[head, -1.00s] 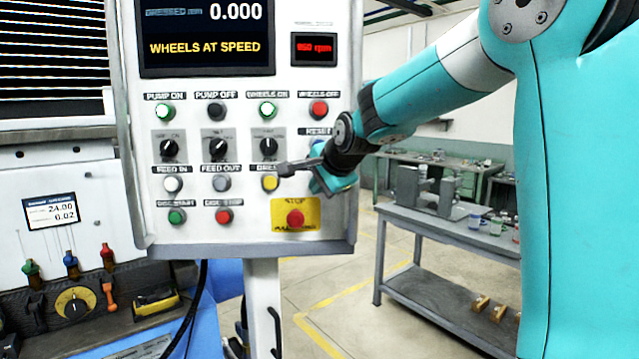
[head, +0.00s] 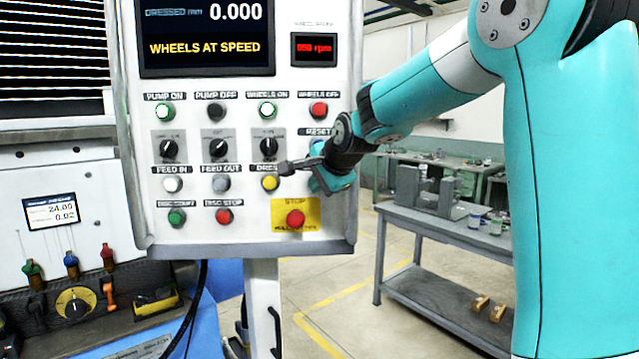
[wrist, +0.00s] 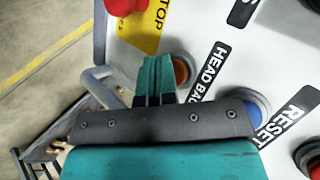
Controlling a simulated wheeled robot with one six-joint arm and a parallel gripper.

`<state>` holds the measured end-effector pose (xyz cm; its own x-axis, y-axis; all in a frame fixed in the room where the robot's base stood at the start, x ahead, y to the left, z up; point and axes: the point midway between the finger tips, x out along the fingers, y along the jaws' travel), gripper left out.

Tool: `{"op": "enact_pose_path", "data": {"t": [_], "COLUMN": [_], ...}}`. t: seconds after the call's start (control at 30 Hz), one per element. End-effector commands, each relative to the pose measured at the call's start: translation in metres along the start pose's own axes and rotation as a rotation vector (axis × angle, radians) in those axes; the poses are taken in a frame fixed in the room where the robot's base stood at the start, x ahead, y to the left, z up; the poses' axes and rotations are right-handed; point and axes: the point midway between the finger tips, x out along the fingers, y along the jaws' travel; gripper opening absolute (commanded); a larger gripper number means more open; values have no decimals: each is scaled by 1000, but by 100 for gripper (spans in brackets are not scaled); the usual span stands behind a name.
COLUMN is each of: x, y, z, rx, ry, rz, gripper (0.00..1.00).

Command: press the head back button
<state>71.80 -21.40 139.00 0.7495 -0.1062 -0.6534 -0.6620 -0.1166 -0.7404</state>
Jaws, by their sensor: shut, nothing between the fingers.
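The head back button is orange (wrist: 181,70) in a grey ring in the wrist view, beside its black HEAD BACK label (wrist: 207,71). My gripper (wrist: 156,62) is shut and empty, its teal fingers together. In that view the fingertips overlap the left side of the button; I cannot tell whether they touch it. In the head view my gripper (head: 318,187) is at the panel's right side, below the RESET label, and hides the head back button.
The red STOP button (head: 296,218) on its yellow plate is just below my gripper. The RESET button (wrist: 257,108) is partly hidden by my gripper in the wrist view. The yellow dress button (head: 270,182) is to the left. A grey bench (head: 440,216) stands behind at right.

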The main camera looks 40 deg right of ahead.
Motion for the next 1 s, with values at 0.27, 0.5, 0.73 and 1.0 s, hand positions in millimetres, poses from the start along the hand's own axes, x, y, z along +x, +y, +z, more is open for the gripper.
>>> {"op": "enact_pose_path", "data": {"t": [0.27,0.5,0.73,1.0], "x": [3,5,4,-2], "y": [-2,-3,-3,2], "z": [-2,-3,-3,2], "rx": [0,0,0,0], "ry": [0,0,1,1], "rz": [1,1,1,-1], "gripper": [0,0,0,0]}}
